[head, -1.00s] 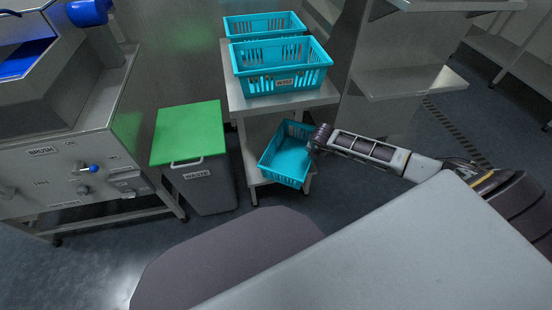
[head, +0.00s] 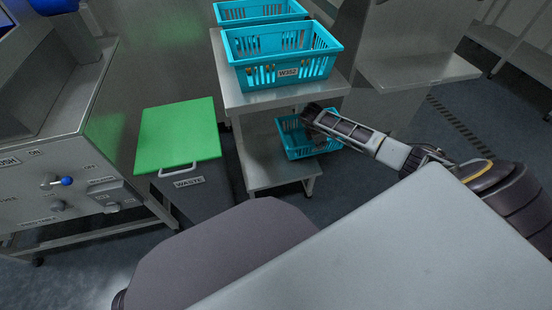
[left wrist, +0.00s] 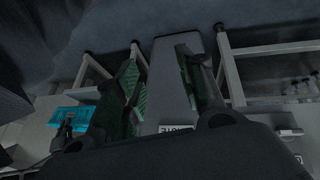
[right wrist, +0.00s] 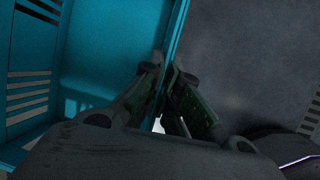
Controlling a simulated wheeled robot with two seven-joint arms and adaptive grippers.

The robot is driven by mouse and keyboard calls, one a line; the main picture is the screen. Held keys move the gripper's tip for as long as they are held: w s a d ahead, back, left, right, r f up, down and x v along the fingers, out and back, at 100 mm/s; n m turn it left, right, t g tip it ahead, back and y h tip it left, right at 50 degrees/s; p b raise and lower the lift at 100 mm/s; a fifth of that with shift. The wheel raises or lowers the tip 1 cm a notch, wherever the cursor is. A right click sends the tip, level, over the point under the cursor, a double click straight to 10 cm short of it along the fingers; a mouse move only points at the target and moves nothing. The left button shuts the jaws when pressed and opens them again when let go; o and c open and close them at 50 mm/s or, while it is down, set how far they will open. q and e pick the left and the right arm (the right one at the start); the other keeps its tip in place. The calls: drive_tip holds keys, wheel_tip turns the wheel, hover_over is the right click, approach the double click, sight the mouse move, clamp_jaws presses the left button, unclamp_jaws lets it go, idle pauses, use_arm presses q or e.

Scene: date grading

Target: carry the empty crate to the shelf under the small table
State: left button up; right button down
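The empty turquoise crate (head: 292,143) is at the small table, below its top (head: 240,98) and close over the lower shelf (head: 270,176). Its right part reaches past the table's front right leg. I cannot tell whether it touches the shelf. In the right wrist view my right gripper (right wrist: 166,75) is shut on the crate wall (right wrist: 110,45). My left gripper (left wrist: 168,90) shows only in the left wrist view, its fingers apart with nothing held between them.
A turquoise crate labelled W352 (head: 288,42) stands on the tabletop, another (head: 232,12) behind it. A waste bin with a green lid (head: 180,130) stands left of the table. A steel machine (head: 60,150) is farther left. A steel stand (head: 420,70) is at the right.

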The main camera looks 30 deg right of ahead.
sight(287, 149)
drive_tip(key=shift+r, duration=0.1)
